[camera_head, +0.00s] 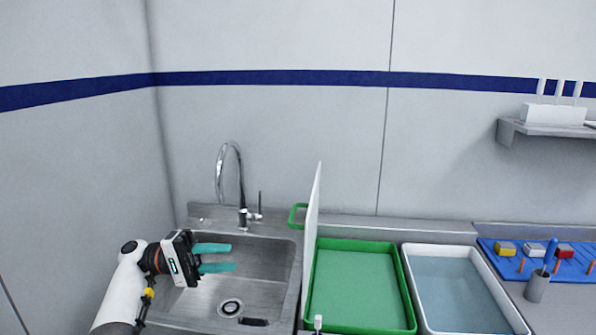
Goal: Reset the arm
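My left gripper (234,258) hangs over the sink (265,270), its arm coming in from the lower left. Its two teal fingers point right and stand apart, with nothing between them. My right gripper is not in view.
A tall faucet (239,185) stands behind the sink. A white upright panel (312,235) divides the sink from a green tray (409,295). A shelf (545,129) is on the wall.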

